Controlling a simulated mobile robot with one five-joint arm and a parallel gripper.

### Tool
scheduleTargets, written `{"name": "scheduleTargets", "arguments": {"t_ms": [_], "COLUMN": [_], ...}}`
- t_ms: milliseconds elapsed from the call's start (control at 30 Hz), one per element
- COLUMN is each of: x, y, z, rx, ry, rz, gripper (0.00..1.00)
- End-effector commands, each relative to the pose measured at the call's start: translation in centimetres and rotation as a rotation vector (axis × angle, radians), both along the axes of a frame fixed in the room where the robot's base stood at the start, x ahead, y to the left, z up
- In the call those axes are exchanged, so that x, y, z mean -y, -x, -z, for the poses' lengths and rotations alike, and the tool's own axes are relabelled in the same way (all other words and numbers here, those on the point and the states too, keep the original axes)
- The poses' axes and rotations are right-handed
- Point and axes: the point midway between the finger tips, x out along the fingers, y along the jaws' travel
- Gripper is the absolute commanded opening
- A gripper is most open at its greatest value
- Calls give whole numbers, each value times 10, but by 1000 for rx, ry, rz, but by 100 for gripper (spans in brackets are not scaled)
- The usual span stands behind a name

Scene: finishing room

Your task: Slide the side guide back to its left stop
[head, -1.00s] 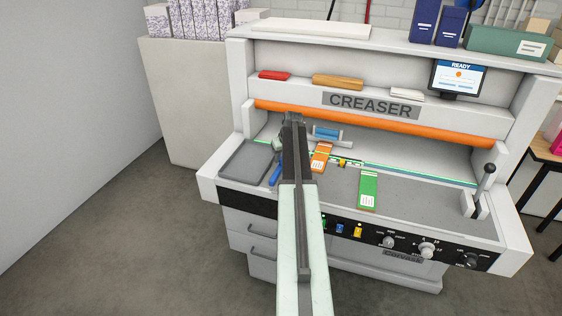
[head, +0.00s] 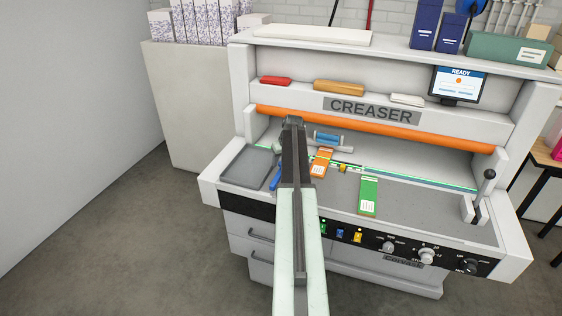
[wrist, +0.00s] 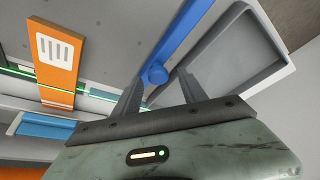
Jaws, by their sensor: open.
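The blue bar (head: 275,178), apparently the side guide, lies on the machine bed just right of the grey tray (head: 245,168). In the head view my arm hides part of it. In the wrist view the bar (wrist: 182,35) ends in a round blue knob (wrist: 157,75). My gripper (wrist: 160,80) is open, and the knob appears between its two fingers. I cannot tell whether either finger touches it. In the head view my arm hides the fingertips.
An orange card (head: 321,162) and a green card (head: 368,196) lie right of my arm. A small yellow block (head: 343,168) is near the green-lit rail (head: 400,175). The orange bar (head: 400,132) spans above the bed.

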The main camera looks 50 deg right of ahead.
Motion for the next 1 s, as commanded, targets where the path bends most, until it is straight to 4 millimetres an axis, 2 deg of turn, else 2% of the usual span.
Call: {"name": "scheduleTargets", "arguments": {"t_ms": [33,200,333,867,933,1000], "x": [-2,-8,-11,-12,-16,-31], "y": [3,15,22,24,19,2], "z": [-13,-45,-63,-63,-62,-60], "rx": [0,0,2,2,2,2], "ry": [0,-1,-1,-2,-2,-1], "rz": [0,0,-2,-2,-10,-37], "gripper": [50,50,50,50,50,50]}}
